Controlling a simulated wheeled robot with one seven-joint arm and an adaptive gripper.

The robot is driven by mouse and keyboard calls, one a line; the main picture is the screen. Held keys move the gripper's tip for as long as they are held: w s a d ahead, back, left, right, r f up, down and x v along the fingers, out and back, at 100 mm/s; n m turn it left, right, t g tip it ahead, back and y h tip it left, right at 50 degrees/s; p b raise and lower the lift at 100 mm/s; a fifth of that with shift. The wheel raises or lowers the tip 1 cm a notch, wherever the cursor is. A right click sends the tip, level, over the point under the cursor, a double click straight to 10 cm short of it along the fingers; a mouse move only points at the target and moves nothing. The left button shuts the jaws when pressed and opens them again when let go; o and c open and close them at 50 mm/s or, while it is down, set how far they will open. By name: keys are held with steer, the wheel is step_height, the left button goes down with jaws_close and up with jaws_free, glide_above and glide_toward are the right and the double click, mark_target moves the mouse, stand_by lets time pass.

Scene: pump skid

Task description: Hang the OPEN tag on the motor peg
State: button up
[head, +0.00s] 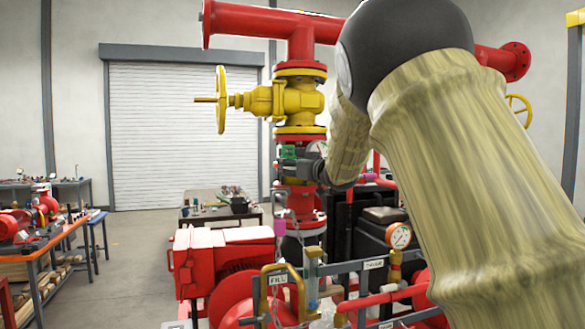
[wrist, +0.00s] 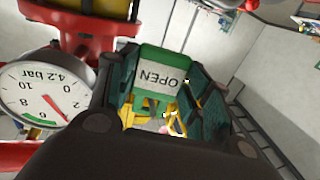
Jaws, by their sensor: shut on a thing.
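The OPEN tag (wrist: 160,78) is green with a white label, and its lettering reads upside down in the wrist view. My gripper (wrist: 163,95) is shut on it, with dark green pads on either side. In the head view my gripper (head: 303,163) is raised in front of the red vertical pipe, below the yellow valve. A small green patch (head: 288,152) at its tip appears to be the tag. A red motor-like housing (head: 222,255) stands lower left of the gripper. I cannot make out the motor peg.
A yellow valve with a handwheel (head: 221,100) sits above my gripper. A pressure gauge (wrist: 42,95) is close on the left in the wrist view. Gauges, red pipes and a labelled rail (head: 330,268) crowd the front. Open floor (head: 130,255) lies to the left.

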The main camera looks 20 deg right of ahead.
steer(key=shift+w+f, duration=0.2)
steer(key=shift+f, duration=0.2)
stand_by(0.5)
steer(key=o, duration=1.1)
